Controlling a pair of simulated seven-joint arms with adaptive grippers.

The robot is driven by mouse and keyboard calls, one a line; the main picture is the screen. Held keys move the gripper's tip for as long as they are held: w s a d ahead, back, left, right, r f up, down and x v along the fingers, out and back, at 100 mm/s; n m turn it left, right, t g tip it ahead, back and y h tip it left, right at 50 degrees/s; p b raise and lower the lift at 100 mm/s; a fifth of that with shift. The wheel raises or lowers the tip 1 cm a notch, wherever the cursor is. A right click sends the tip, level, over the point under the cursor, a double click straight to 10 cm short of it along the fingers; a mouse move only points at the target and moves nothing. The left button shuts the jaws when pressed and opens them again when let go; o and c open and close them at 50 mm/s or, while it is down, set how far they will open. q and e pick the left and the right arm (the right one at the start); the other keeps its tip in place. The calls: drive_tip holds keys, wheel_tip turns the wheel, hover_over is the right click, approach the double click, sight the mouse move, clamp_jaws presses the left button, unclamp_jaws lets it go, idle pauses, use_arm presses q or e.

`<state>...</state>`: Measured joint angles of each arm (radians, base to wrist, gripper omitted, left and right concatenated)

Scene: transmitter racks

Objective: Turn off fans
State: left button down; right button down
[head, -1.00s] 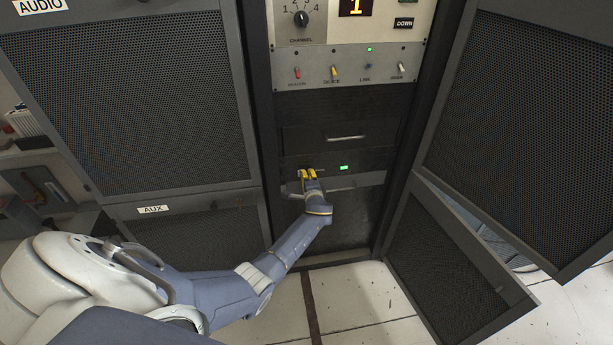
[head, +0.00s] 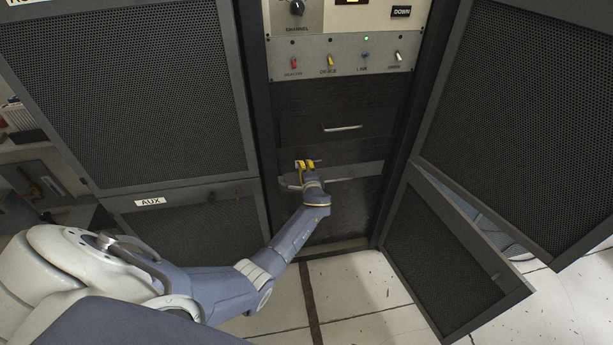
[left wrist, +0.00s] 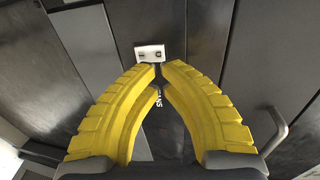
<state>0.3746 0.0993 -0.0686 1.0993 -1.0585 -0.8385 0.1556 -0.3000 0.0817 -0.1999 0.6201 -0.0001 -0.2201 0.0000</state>
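My left gripper (head: 307,163) is at the low panel strip (head: 360,170) in the open middle rack. In the left wrist view its two yellow fingers (left wrist: 159,70) come together at the tips, with only a sliver between them and nothing held. Just beyond the tips is a small white rocker switch (left wrist: 150,53) with dark marks. A white label (left wrist: 158,98), partly hidden by the fingers, shows the letters "NS". I cannot tell whether the tips touch the switch. No green light shows on the strip. My right gripper is not in view.
A drawer handle (head: 342,128) is above the strip. Higher up is a toggle-switch panel (head: 345,58) with a lit green lamp. Open mesh doors (head: 455,260) stand at the right. A closed AUX cabinet (head: 195,235) is at the left. Pale floor tiles (head: 350,290) are clear in front.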

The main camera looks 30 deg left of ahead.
use_arm(q)
drive_tip(key=r+v, duration=0.2)
drive_tip(key=v, duration=0.9)
drive_tip(key=shift+r, duration=0.25)
drive_tip(key=shift+s, duration=0.1)
drive_tip(key=shift+d, duration=0.1)
